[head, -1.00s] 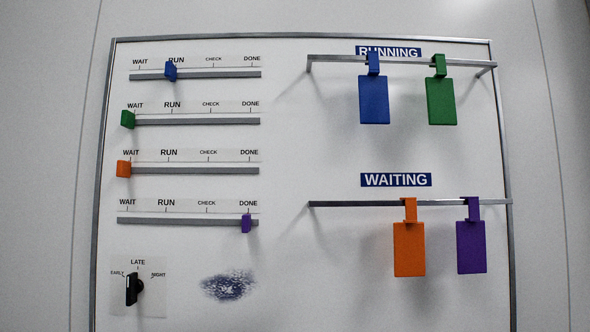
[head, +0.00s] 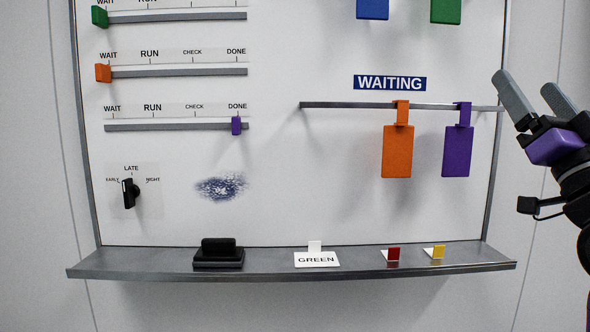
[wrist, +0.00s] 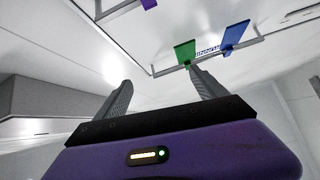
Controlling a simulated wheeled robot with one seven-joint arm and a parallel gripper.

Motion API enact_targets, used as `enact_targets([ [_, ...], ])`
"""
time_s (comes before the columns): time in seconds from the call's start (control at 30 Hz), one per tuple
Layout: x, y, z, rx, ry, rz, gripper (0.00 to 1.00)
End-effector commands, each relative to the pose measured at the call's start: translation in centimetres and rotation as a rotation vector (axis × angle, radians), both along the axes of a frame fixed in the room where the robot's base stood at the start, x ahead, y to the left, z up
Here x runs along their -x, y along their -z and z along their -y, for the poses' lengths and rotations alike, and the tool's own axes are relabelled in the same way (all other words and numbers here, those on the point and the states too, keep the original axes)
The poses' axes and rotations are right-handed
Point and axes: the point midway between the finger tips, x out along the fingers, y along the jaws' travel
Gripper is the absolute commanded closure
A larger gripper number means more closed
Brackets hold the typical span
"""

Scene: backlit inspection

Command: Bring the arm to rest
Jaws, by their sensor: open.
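My gripper (head: 538,88) is at the right edge of the head view, just right of the board's right frame. Its two grey fingers are apart and point up and to the left, with nothing between them. The wrist view also shows the open fingers (wrist: 160,92), empty, with the board beyond them. The gripper looks clear of the orange tag (head: 397,152) and the purple tag (head: 457,152), which hang on the WAITING rail (head: 345,105). Most of my arm is outside the head view.
The board's ledge (head: 270,268) holds a black eraser-like block (head: 218,255), a GREEN card (head: 317,260), a red piece (head: 393,254) and a yellow piece (head: 438,252). Sliders and a black knob (head: 129,193) are at the left. A dark smudge (head: 221,188) marks the board.

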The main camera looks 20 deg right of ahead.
Motion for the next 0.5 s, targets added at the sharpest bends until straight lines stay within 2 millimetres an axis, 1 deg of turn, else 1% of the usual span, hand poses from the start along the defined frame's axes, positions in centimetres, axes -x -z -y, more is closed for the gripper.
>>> enact_targets([
  [0.03,-0.4,2.8,-0.3,-0.021,0.002,-0.01,0.19],
  [0.17,-0.7,8.3,-1.3,-0.05,0.021,-0.024,0.19],
  [0.2,-0.6,10.0,-1.7,-0.059,0.027,-0.031,0.19],
  [0.27,-0.5,12.6,-2.4,-0.07,0.035,-0.044,0.19],
  [0.3,-0.4,14.3,-2.9,-0.076,0.039,-0.054,0.19],
  [0.47,0.5,20.8,-5.4,-0.096,0.056,-0.104,0.19],
  [0.5,0.8,22.3,-6.1,-0.099,0.058,-0.119,0.19],
])
